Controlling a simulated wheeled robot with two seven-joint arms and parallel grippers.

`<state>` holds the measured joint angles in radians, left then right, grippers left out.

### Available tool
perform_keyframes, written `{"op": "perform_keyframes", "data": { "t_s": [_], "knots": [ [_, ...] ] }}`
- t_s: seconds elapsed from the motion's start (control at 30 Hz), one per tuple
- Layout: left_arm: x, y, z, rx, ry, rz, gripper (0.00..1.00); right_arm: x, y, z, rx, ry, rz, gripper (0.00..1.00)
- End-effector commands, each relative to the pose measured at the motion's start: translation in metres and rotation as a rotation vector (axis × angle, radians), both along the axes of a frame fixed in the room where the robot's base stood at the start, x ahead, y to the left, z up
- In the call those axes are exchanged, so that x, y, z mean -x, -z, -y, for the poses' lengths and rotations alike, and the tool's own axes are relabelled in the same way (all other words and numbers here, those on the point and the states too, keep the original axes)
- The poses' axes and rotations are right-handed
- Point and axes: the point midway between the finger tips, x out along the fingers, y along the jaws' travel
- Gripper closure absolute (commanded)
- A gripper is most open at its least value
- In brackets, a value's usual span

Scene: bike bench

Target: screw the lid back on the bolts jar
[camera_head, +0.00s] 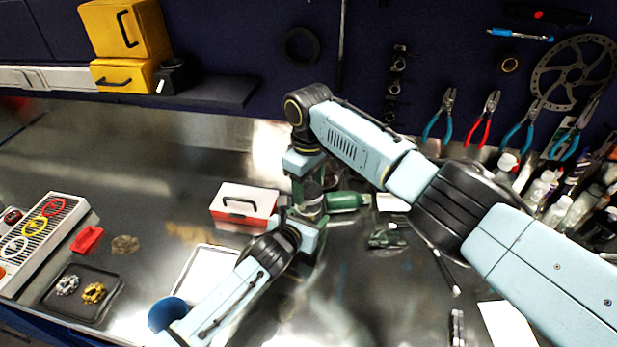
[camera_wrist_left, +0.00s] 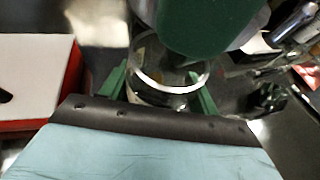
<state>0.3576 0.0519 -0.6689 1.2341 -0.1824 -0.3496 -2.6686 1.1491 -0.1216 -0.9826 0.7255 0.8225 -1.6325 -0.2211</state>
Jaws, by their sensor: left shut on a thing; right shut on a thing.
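The bolts jar (camera_wrist_left: 148,55) is clear glass with a pale ring, between the green fingers of my left gripper (camera_wrist_left: 162,92) in the left wrist view. In the head view my left gripper (camera_head: 306,214) reaches in from below and is shut on the jar. My right gripper (camera_head: 311,186) points down from above, directly over the jar, shut on the dark lid (camera_head: 312,194). The fingers hide much of the lid and jar, so I cannot tell whether lid and rim touch. A dark green rounded shape (camera_wrist_left: 205,22) covers part of the jar in the wrist view.
A red and white box (camera_head: 242,203) stands left of the grippers. A green cylinder (camera_head: 346,202) lies close on their right. A white tray (camera_head: 203,270) lies near my left forearm, beside a blue bowl (camera_head: 167,314). Several bottles (camera_head: 560,208) crowd the right.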

Motion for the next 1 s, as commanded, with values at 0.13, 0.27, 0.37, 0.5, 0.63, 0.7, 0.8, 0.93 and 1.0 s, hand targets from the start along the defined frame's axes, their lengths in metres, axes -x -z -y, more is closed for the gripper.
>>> {"op": "perform_keyframes", "data": {
  "t_s": [0.13, 0.27, 0.37, 0.5, 0.63, 0.7, 0.8, 0.93, 1.0],
  "knots": [
    [0.0, 0.001, 0.0, -0.002, -0.001, -0.001, 0.8, 0.0, -0.001, 0.0, -0.001, -0.001, 0.002, 0.65],
    [0.0, 0.001, 0.0, -0.002, -0.001, -0.001, 0.8, 0.0, -0.001, 0.0, -0.001, -0.001, 0.002, 0.65],
    [0.0, 0.001, 0.0, -0.002, -0.001, -0.001, 0.8, 0.0, -0.001, 0.0, -0.001, -0.001, 0.002, 0.65],
    [0.0, 0.001, 0.0, -0.002, -0.001, -0.001, 0.8, 0.0, 0.001, 0.0, -0.001, -0.001, 0.002, 0.65],
    [0.0, 0.001, 0.0, -0.002, -0.001, -0.001, 0.8, 0.0, 0.007, -0.001, -0.002, -0.001, 0.001, 0.65],
    [0.0, 0.001, 0.0, -0.002, -0.001, -0.001, 0.8, 0.0, 0.011, -0.001, -0.001, -0.001, 0.0, 0.65],
    [0.0, 0.001, 0.0, -0.002, -0.001, -0.001, 0.8, 0.0, 0.016, -0.001, -0.002, -0.001, 0.001, 0.65],
    [0.0, 0.001, 0.0, -0.002, -0.001, -0.001, 0.8, 0.0, 0.017, -0.001, -0.002, -0.001, 0.003, 0.65],
    [0.0, 0.001, 0.0, -0.002, -0.001, -0.001, 0.8, 0.0, 0.017, -0.001, -0.002, -0.001, 0.003, 0.65]
  ]
}}
